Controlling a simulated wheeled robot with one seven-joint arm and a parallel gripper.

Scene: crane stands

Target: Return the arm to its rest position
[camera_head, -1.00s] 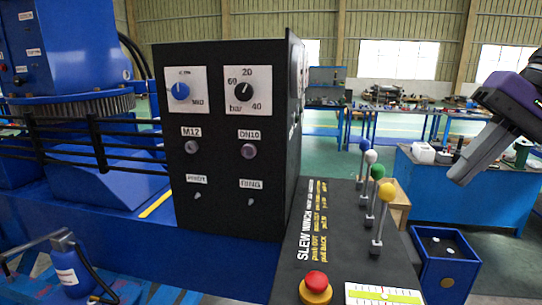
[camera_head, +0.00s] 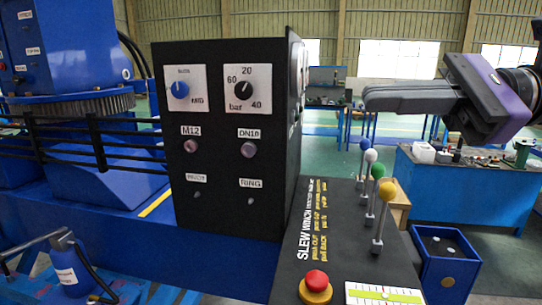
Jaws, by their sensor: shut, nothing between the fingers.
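My gripper (camera_head: 368,98) is at the upper right of the head view. Its grey fingers point left and lie together, shut and empty. It hangs in the air above the levers and touches nothing. My purple and black wrist (camera_head: 492,92) enters from the right edge.
A black control box (camera_head: 232,205) with knobs stands left of centre. The lever panel (camera_head: 345,262) has blue, white, green and yellow knobs, with a red button (camera_head: 316,281) in front. A blue bin (camera_head: 425,264) stands right of it. A blue workbench (camera_head: 440,190) is behind.

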